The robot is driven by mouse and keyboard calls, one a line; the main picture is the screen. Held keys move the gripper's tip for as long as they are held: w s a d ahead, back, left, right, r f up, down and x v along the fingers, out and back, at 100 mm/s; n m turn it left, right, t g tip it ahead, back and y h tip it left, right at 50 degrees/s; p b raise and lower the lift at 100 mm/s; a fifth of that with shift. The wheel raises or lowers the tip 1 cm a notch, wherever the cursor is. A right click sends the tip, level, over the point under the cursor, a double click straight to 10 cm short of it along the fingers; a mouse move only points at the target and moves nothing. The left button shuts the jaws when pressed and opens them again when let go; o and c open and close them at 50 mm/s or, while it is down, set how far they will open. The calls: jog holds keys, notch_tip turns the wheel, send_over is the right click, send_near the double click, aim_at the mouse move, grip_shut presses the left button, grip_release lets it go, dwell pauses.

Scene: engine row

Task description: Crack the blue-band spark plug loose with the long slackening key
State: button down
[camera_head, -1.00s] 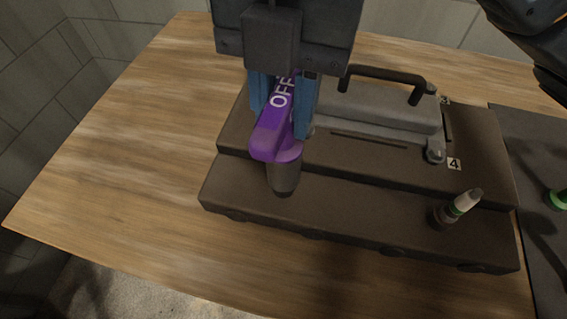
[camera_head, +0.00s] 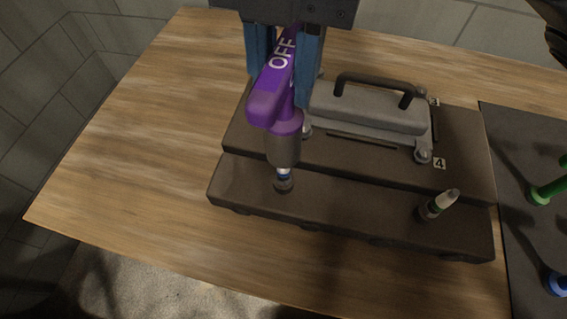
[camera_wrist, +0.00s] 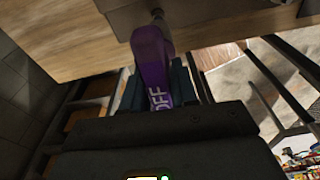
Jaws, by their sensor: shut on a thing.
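My gripper (camera_head: 284,62) is shut on the purple slackening key (camera_head: 268,98), marked "OFF". The key's dark socket (camera_head: 283,150) points down over the blue-band spark plug (camera_head: 284,177). The plug stands in the lower front step of the dark engine block (camera_head: 350,208), at its left. Its blue and white band and its base show below the socket; whether the socket surrounds its top I cannot tell. The key also shows in the wrist view (camera_wrist: 152,58), between the fingers.
A grey cover with a black handle (camera_head: 378,82) sits on the upper step. A dark mat (camera_head: 525,150) at right holds a green tool (camera_head: 549,190) and a blue tool (camera_head: 558,282). The table's left is clear.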

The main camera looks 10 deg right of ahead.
aim_at(287, 119)
dwell(0.3)
jog(key=m, duration=0.9)
jog(key=shift+t+y, duration=0.4)
jog(key=m, duration=0.4)
jog(key=shift+s+d+m, duration=0.1)
jog(key=shift+m, duration=0.2)
jog(key=m+t, duration=0.1)
jog(key=m, duration=0.2)
jog(key=shift+m, duration=0.3)
jog(key=shift+f+b, duration=2.1)
jog(key=shift+f, duration=1.6)
jog(key=shift+s+p, duration=0.25)
jog(key=shift+p, duration=0.1)
